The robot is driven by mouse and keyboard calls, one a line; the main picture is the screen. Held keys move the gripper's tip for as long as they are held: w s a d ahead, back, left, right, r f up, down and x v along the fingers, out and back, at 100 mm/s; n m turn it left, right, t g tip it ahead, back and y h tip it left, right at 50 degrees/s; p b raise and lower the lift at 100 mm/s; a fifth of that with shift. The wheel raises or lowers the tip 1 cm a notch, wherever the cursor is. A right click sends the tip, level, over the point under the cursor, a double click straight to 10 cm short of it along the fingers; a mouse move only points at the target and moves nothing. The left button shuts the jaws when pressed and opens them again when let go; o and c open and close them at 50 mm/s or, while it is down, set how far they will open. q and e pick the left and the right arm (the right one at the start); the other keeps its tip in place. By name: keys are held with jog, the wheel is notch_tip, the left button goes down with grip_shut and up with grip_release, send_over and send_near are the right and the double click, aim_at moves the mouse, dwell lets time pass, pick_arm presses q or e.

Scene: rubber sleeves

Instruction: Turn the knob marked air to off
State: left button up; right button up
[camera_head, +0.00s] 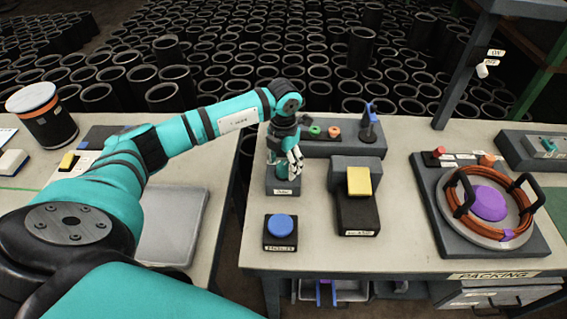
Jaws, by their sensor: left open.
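A small dark grey box (283,191) stands at the left side of the right-hand bench, with a white label on its front whose print is too small to read for sure. A teal part, seemingly its knob (283,179), shows on top, partly hidden by my left gripper. Which way the knob points cannot be made out. My left gripper (293,167) is open, pointing down at the knob from above; whether its fingers touch the knob I cannot tell. My right gripper is not in view.
In front of the box is a blue button (280,225); to its right is a dark block with a yellow top (359,181). Behind stands a grey rack (340,143) with small rings. A round fixture with a purple centre (487,203) is at right. A gap separates the benches.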

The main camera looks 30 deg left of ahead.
pick_arm(q)
jog(key=shift+f, duration=0.8)
jog(key=c, duration=1.1)
jog(key=shift+c, duration=0.2)
jog(key=shift+n, duration=1.3)
jog(key=n, duration=0.3)
jog(key=shift+n+b, duration=0.3)
jog(key=n, duration=0.5)
jog(key=shift+r+n, duration=0.1)
jog(key=shift+n, duration=0.2)
